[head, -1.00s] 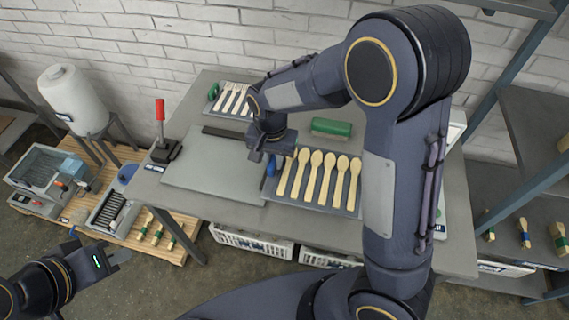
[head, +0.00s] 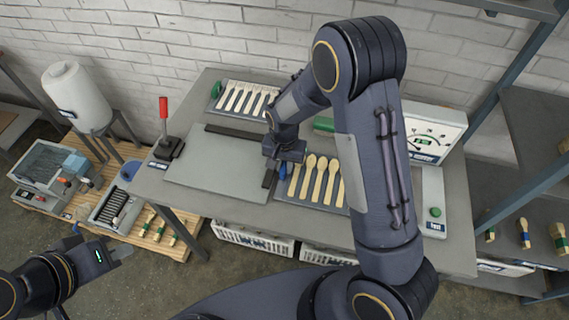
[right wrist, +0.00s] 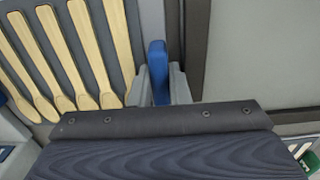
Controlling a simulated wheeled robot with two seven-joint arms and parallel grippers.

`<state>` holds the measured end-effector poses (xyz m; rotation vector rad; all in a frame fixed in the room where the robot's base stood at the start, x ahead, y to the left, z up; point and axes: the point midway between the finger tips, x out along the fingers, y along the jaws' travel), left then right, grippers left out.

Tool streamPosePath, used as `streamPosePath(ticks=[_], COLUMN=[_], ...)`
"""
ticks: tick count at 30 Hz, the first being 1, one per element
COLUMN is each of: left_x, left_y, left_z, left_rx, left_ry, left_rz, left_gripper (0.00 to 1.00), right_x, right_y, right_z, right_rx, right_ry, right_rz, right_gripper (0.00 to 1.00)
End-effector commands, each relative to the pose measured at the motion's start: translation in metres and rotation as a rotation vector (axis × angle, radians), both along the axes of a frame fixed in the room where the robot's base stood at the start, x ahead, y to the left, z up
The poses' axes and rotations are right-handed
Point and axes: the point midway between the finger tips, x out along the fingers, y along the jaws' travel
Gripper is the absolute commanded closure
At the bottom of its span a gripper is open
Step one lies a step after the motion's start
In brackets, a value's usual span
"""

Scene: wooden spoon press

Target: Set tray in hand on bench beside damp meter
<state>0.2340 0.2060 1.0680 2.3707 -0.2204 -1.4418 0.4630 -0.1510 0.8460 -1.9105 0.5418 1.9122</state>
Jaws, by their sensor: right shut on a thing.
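The dark tray (head: 327,206) bears a row of pale wooden spoons. My right gripper (head: 281,164) is shut on its blue handle at the tray's left side. In the right wrist view the handle (right wrist: 157,70) stands between the two fingers, with spoons to the left. The tray is over the bench (head: 262,213); I cannot tell whether it touches. The white damp meter (head: 447,122) with a dial stands at the bench's back right; its front part (head: 433,190) has a green button. My arm hides the tray's right end. My left gripper (head: 120,250) is open and empty, off the bench.
A second tray of pale utensils (head: 216,104) lies at the back of the bench. A green block (head: 323,124) is partly hidden behind my arm. A grey plate (head: 207,165) and a red-handled lever (head: 164,125) occupy the left. White crates (head: 252,240) sit below.

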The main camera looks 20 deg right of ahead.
Motion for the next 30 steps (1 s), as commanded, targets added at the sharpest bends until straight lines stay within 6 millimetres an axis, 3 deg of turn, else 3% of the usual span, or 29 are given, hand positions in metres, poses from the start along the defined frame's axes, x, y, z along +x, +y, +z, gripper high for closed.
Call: streamPosePath(ticks=[2, 3, 5, 17, 30], left_x=[0.0, 0.0, 0.0, 0.0, 0.0], left_y=[0.0, 0.0, 0.0, 0.0, 0.0], left_z=[-0.003, -0.004, -0.002, 0.0, -0.005], left_rx=[0.0, 0.0, 0.0, 0.0, 0.0], left_ry=[0.0, 0.0, 0.0, 0.0, 0.0], left_rz=[0.0, 0.0, 0.0, 0.0, 0.0], left_gripper=[1.0, 1.0, 1.0, 1.0, 1.0], right_x=[0.0, 0.0, 0.0, 0.001, 0.001], right_y=[0.0, 0.0, 0.0, 0.0, 0.001], right_z=[-0.003, -0.004, -0.002, 0.006, 0.094], right_rx=[0.0, 0.0, 0.0, 0.0, 0.002], right_ry=[0.0, 0.0, 0.0, -0.004, -0.005], right_rz=[0.0, 0.0, 0.0, 0.001, -0.001], right_gripper=[1.0, 0.83, 0.75, 0.75, 0.75])
